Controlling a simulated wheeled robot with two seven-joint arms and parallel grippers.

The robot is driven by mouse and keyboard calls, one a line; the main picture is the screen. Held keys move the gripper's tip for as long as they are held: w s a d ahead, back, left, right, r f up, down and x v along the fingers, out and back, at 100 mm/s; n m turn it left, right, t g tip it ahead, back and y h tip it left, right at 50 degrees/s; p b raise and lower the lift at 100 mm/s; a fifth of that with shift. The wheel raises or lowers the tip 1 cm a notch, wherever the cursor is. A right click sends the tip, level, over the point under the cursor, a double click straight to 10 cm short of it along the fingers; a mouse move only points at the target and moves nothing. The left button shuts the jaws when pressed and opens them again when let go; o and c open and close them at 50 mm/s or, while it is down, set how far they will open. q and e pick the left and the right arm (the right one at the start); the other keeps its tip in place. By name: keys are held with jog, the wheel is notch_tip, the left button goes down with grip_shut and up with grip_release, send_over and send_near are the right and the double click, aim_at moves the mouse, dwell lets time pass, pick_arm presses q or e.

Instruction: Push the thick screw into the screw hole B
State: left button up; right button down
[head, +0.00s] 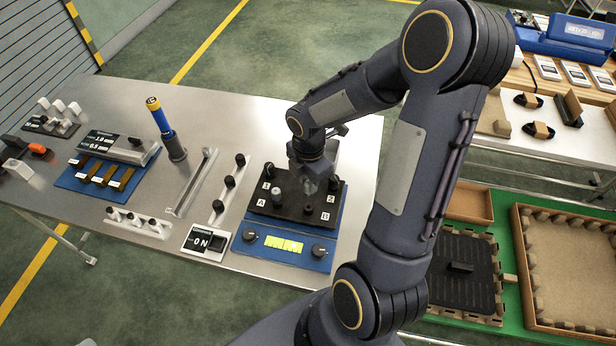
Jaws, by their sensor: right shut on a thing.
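A black screw board (290,211) with labels 1, 2, A and B sits on a blue base with a lit yellow-green display. Label B (325,217) is at its lower right. My right gripper (309,186) points down over the right half of the board, shut on the thick screw, which is mostly hidden by the fingers. Hole B itself is not clearly visible. A grey-topped screw (277,192) stands upright near label A. My left gripper is out of view.
A blue-and-yellow screwdriver (160,118) stands in a holder on the metal table. My right arm covers the table's right side.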

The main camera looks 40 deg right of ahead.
jog(key=shift+f+b, duration=1.7)
jog(key=shift+f, duration=0.5)
jog(key=shift+f+b, duration=1)
jog(key=shift+f, duration=0.35)
jog(key=c, duration=1.1)
grip_release()
jog(key=shift+c, duration=0.2)
jog(key=shift+r, duration=0.1)
jog(key=shift+r, duration=0.1)
jog(key=shift+r+p, duration=2.75)
jog(key=shift+r, duration=0.2)
